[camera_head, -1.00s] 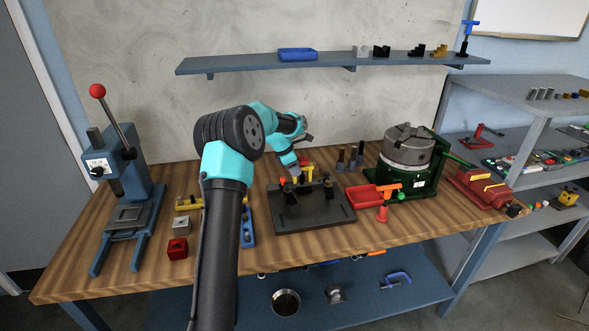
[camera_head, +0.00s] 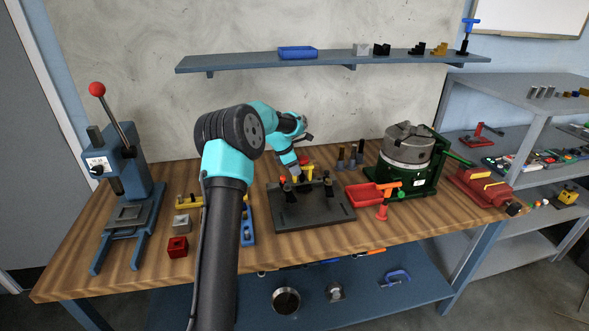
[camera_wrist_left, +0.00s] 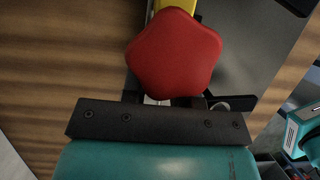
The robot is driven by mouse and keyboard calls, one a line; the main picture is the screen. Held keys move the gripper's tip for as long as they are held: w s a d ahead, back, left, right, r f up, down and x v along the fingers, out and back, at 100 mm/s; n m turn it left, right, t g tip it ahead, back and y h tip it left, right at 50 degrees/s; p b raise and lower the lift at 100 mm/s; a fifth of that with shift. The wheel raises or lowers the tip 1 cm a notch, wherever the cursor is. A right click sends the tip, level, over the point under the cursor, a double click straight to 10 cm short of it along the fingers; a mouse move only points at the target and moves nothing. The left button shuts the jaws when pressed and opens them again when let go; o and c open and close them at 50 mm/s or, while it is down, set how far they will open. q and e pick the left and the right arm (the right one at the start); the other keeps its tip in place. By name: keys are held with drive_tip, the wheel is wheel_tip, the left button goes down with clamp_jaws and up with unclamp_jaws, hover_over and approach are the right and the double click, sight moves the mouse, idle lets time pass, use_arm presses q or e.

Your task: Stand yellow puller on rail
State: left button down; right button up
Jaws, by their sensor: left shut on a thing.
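The yellow puller (camera_head: 309,172) has a red star-shaped knob at its top. In the head view it is small and partly hidden by my left gripper, behind the dark fixture plate. In the left wrist view the red knob (camera_wrist_left: 173,54) fills the middle, with a strip of the yellow body (camera_wrist_left: 176,5) beyond it. My left gripper (camera_head: 294,178) is shut on the puller; its fingers are mostly hidden under the knob in the wrist view. I cannot tell whether the puller touches the bench. A blue bar (camera_head: 248,226), possibly the rail, lies partly behind my left arm. My right gripper is not in view.
The dark fixture plate (camera_head: 312,214) with upright clamps stands just in front of the gripper. A blue press (camera_head: 128,190) stands at left. Bare wood shows along the front edge.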

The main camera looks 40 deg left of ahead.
use_arm(q)
drive_tip(key=shift+f, duration=0.1)
idle(0.3)
drive_tip(key=shift+c, duration=2)
unclamp_jaws()
drive_tip(key=shift+r, duration=3)
